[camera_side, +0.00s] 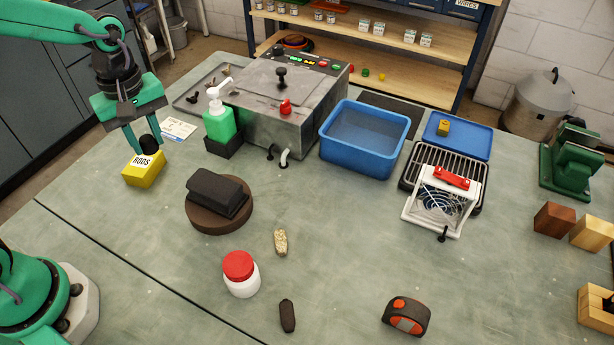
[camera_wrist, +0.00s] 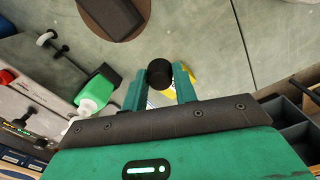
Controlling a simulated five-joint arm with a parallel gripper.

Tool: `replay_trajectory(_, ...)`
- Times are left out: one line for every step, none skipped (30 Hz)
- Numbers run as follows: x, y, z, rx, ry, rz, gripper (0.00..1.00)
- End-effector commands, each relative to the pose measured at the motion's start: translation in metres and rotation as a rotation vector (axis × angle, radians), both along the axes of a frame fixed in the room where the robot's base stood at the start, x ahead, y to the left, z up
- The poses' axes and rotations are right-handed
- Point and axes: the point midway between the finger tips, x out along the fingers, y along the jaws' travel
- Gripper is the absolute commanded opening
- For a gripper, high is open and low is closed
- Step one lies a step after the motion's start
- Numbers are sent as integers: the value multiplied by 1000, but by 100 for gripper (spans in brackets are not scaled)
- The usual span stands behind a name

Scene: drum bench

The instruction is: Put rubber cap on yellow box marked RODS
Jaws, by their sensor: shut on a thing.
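The yellow box marked RODS (camera_side: 144,172) stands on the bench at the left in the side view. My gripper (camera_side: 145,148) points down over it and is shut on the black, rounded rubber cap (camera_side: 149,142). The cap is right above the box's label in that view; I cannot tell whether it touches the box. In the wrist view the cap (camera_wrist: 160,74) is between the two green fingertips of my gripper (camera_wrist: 160,82). Only yellow slivers of the box (camera_wrist: 192,76) show there, as the cap and the fingers hide most of it.
A green pump bottle (camera_side: 219,124) stands right of my gripper, by a grey machine (camera_side: 268,112). A dark block on a round brown base (camera_side: 220,217) is in front. A white card (camera_side: 179,129) lies behind the box. The bench left of the box is clear.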

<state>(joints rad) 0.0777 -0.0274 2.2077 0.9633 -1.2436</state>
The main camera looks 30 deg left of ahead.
Motion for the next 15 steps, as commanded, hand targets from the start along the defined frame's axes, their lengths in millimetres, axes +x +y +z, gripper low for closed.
replay_trajectory(-2, 2, 0, 0, 0, 8, 7)
replay_trajectory(-2, 2, 0, 0, 0, 11, 7)
replay_trajectory(-2, 2, -1, 0, 1, 13, 7)
replay_trajectory(-2, 2, -1, 0, 1, 13, 7)
replay_trajectory(-2, 3, -1, 0, 1, 13, 7)
replay_trajectory(-2, 3, -1, 0, 1, 13, 7)
replay_trajectory(-2, 3, -1, 0, 1, 13, 7)
replay_trajectory(-2, 4, -2, 0, 1, 13, 7)
replay_trajectory(-1, 5, -2, 0, 2, 14, 7)
replay_trajectory(-1, 7, -3, 0, 2, 15, 7)
replay_trajectory(0, 9, -5, 0, 2, 15, 7)
replay_trajectory(1, 12, -6, 0, 2, 15, 7)
replay_trajectory(2, 15, -8, 0, 2, 15, 7)
replay_trajectory(3, 18, -10, 0, 2, 16, 7)
replay_trajectory(4, 23, -13, 0, 3, 17, 7)
